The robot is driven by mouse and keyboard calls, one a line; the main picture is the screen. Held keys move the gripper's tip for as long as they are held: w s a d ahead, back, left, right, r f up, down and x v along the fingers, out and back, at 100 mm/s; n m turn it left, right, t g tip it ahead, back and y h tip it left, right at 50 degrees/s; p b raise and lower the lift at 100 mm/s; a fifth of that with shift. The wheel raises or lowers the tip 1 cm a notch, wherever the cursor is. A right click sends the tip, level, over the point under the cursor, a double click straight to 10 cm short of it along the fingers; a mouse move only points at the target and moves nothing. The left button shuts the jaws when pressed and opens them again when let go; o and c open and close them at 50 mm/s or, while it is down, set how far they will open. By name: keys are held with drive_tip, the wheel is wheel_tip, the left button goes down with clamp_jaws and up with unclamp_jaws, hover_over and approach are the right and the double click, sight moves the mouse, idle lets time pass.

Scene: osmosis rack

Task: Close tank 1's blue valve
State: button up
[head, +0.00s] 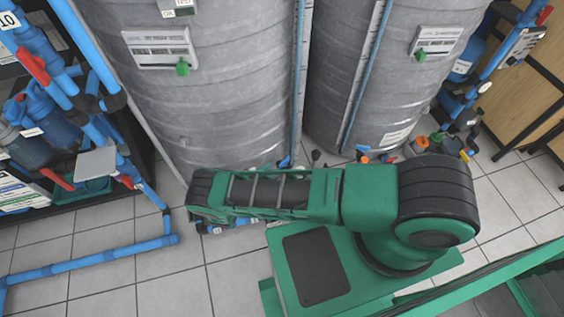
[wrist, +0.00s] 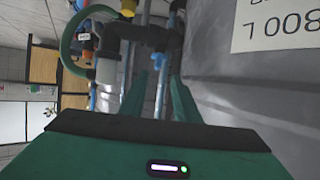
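Two grey ribbed tanks fill the head view, one at left (head: 225,110) and one at right (head: 350,90); I cannot tell which is tank 1. In the wrist view my gripper (wrist: 159,82) has its two green fingers apart, with a blue and white pipe (wrist: 161,90) showing between and beyond them. Nothing is visibly held. A grey tank wall (wrist: 240,90) is close on the right, with an upside-down label. Dark pipe fittings (wrist: 148,36) are ahead. I cannot pick out the blue valve with certainty. In the head view my arm hides the gripper and the left tank's foot.
Blue pipes with red-handled valves (head: 34,66) stand at left, and a blue pipe (head: 100,257) runs low over the tiled floor. Coloured fittings (head: 435,143) lie by the right tank's foot. A green hose (wrist: 72,42) curves at upper left in the wrist view.

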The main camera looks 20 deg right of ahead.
sight(282, 163)
drive_tip(key=x, duration=0.9)
drive_tip(key=shift+d+f, duration=0.15)
drive_tip(key=shift+d, duration=0.25)
clamp_jaws()
